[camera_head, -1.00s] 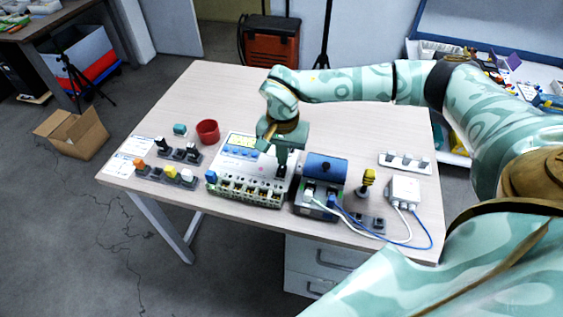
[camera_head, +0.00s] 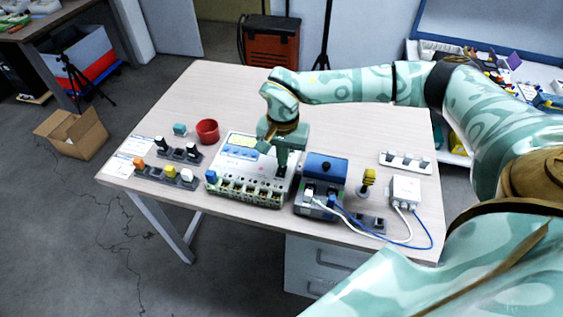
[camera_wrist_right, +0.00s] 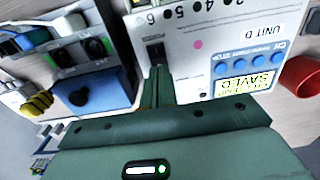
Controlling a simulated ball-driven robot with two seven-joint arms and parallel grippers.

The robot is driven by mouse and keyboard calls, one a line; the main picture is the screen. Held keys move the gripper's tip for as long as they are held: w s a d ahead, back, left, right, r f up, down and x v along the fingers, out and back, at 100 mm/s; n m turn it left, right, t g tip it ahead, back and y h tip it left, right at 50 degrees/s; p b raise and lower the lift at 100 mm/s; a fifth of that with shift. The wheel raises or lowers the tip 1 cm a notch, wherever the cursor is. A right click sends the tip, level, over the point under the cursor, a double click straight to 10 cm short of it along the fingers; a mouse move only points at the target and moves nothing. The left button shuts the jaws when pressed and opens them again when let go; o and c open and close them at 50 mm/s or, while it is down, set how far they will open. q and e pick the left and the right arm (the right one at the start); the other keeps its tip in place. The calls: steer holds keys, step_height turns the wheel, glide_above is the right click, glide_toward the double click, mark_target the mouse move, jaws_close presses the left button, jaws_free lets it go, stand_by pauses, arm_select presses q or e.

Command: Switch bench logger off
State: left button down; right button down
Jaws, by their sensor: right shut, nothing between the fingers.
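The bench logger, a white box (camera_head: 222,170), stands mid-table with a row of sockets along its front edge. My right gripper (camera_head: 282,170) is shut and empty over the logger's right part. Its fingertips (camera_wrist_right: 158,72) are close to the switch; I cannot tell whether they touch it. My left gripper is not in view.
A blue-topped box (camera_head: 325,168) with cables stands right of the logger. A white junction box (camera_head: 404,190) and yellow knob (camera_head: 368,177) are farther right. The table's back left is clear.

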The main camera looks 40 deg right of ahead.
steer(key=shift+f, duration=0.65)
steer(key=shift+r, duration=0.1)
step_height(320, 180, up, 7)
steer(key=p, duration=0.6)
stand_by(0.7)
